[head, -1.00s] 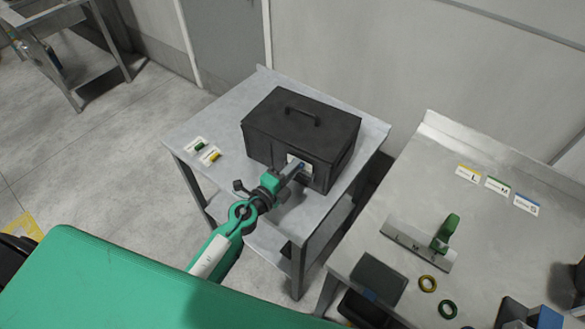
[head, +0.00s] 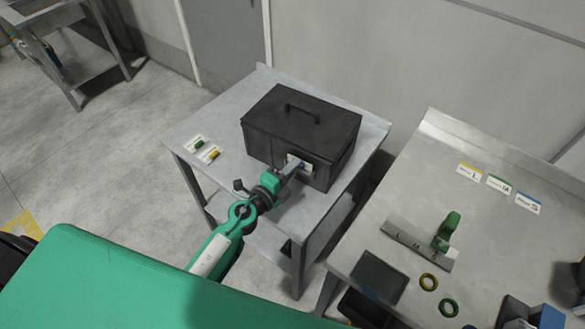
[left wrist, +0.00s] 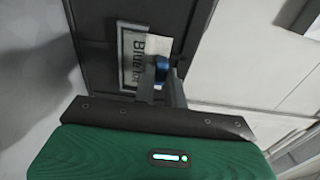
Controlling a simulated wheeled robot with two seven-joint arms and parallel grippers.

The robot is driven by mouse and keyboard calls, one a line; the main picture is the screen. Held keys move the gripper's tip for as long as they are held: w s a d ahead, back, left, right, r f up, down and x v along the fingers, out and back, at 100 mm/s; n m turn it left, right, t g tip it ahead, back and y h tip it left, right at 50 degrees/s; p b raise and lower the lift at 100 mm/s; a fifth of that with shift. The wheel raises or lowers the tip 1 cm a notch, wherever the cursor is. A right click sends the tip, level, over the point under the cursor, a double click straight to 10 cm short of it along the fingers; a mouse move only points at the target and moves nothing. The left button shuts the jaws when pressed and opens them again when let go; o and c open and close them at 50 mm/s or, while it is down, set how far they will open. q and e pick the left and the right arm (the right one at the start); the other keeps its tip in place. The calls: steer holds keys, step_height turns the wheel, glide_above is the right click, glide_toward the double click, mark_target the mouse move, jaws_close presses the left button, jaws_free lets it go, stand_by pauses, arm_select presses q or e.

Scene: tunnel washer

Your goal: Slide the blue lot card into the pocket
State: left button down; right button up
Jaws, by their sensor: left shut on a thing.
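The dark lidded box (head: 300,135) stands on the small metal table. A pale label area with a bit of blue (head: 307,168) shows on its front, at my left gripper's tip. In the left wrist view, a pale card lettered "Blue lot" (left wrist: 132,50) lies against the dark box front. A small blue piece (left wrist: 161,66) shows between my fingers at its edge. My left gripper (head: 294,170) is shut on the blue lot card, right at the box front. The pocket's edges are hard to make out, so I cannot tell how deep the card sits. My right gripper is out of view.

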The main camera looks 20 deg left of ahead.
arm_select(q)
steer(key=c, duration=1.4)
jaws_free()
steer(key=shift+o, duration=0.2)
steer(key=shift+s, duration=0.1)
steer(key=shift+f, duration=0.15)
steer(key=b+v, duration=0.4)
steer(key=v, duration=0.9)
steer(key=shift+s+a+r, duration=0.2)
steer(key=shift+s+r, duration=0.1)
steer(key=shift+r, duration=0.05)
